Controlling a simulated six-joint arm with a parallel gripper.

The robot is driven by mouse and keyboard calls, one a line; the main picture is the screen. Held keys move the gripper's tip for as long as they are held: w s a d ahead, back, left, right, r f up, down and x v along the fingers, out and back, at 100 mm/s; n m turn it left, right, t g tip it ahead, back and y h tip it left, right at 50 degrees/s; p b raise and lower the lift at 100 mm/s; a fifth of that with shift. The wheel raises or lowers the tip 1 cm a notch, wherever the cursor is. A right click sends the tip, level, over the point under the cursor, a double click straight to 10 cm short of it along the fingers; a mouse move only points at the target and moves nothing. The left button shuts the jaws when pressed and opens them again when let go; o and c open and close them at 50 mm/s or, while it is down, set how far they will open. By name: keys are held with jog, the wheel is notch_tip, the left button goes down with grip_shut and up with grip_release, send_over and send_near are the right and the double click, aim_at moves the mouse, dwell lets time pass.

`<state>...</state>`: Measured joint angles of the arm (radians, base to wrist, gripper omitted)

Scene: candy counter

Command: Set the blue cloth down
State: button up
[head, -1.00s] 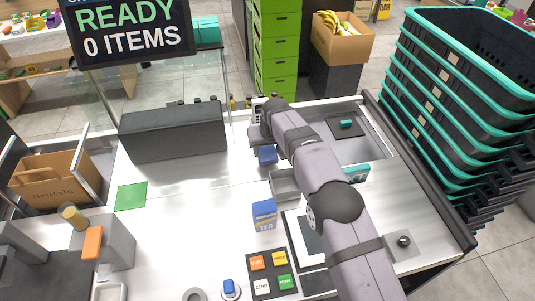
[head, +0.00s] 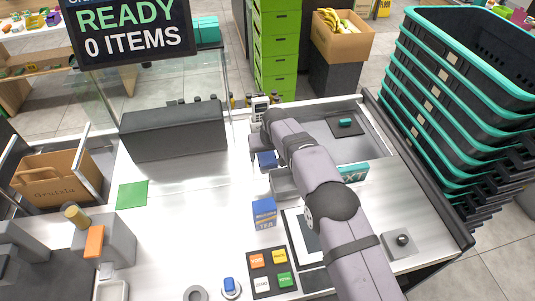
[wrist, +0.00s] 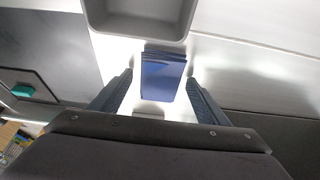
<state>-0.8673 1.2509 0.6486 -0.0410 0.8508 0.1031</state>
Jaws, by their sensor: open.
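The blue cloth (head: 267,160) is a small folded stack on the metal counter, just behind the small grey tray (head: 284,183). In the wrist view the cloth (wrist: 163,75) lies between my two dark fingers, with a visible gap on each side. My gripper (wrist: 160,82) is open around the cloth and not pressing on it. In the head view my arm covers most of the gripper. The tray's edge (wrist: 137,32) shows close to the cloth in the wrist view.
A green square (head: 132,195) lies to the left on open counter. A blue tea box (head: 264,214) and a button pad (head: 272,272) stand nearer. A dark block (head: 173,131) is at the back left. Stacked baskets (head: 465,95) rise at the right.

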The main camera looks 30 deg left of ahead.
jog(key=shift+r, duration=0.1)
jog(key=shift+r, duration=0.1)
jog(key=b+v, duration=0.3)
jog(key=v, duration=0.9)
jog(key=shift+b, duration=0.35)
jog(key=w+d+f+m+g+h, duration=0.15)
jog(key=d+m, duration=0.25)
jog(key=d, duration=2.4)
jog(key=s+d+f+m+g+h, duration=0.1)
jog(key=s+d+f+m, duration=0.1)
jog(key=s+d, duration=0.8)
jog(key=s+d+f+m, duration=0.3)
jog(key=s+d, duration=0.7)
jog(key=s, duration=0.1)
jog(key=shift+s+d+f+g+h, duration=0.15)
jog(key=shift+d+f+g+h, duration=0.2)
